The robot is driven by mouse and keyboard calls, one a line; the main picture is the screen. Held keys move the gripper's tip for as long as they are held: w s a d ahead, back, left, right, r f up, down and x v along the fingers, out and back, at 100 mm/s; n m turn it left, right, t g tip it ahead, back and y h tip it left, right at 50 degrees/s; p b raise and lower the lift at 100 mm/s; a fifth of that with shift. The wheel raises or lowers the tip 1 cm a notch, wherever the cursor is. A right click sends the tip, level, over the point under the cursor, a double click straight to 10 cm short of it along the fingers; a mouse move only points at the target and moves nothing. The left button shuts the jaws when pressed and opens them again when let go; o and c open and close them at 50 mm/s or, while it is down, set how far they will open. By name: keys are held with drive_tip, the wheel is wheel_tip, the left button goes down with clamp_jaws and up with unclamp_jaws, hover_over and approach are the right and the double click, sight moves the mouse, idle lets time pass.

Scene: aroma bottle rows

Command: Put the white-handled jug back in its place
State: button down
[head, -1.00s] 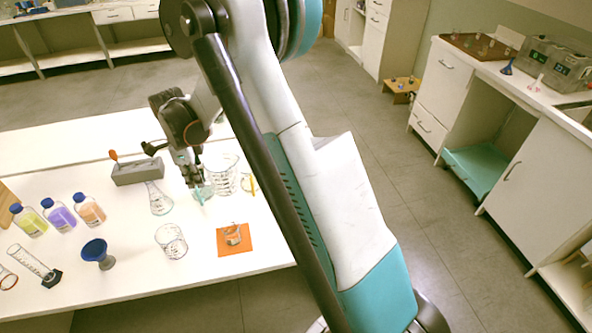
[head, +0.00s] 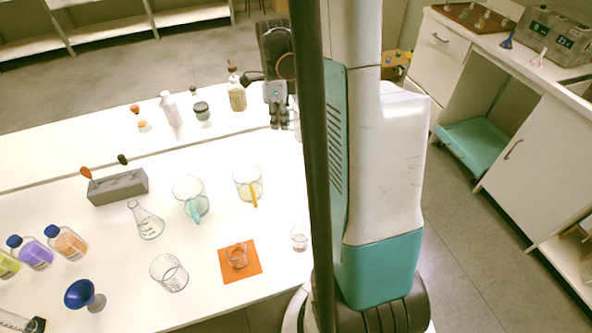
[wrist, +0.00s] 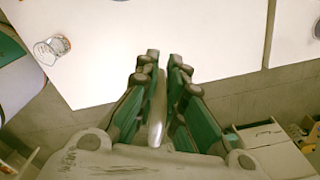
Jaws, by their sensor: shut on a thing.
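My gripper (head: 278,124) is over the back right of the table in the head view. In the wrist view my gripper (wrist: 163,62) is shut on a slim whitish piece, the white handle (wrist: 157,112) of the jug. The jug's body cannot be made out there; a bit of clear glass (head: 295,118) shows beside the fingers in the head view, mostly hidden by my arm. A teal-handled glass jug (head: 188,189) and a yellow-handled glass jug (head: 246,178) stand upright side by side mid-table.
A flask (head: 148,223), a larger beaker (head: 168,274) and a grey block (head: 118,187) stand leftward. Several bottles, including an amber one (head: 237,97), line the back.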

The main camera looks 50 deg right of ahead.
wheel_tip(320, 180, down, 20)
drive_tip(key=b, duration=0.6)
drive_tip(key=shift+r, duration=0.2)
drive_tip(key=shift+f+b, duration=0.1)
drive_tip(key=shift+b, duration=0.3)
drive_tip(key=c, duration=1.7)
unclamp_jaws()
wheel_tip(320, 180, up, 12)
drive_tip(key=p, duration=0.4)
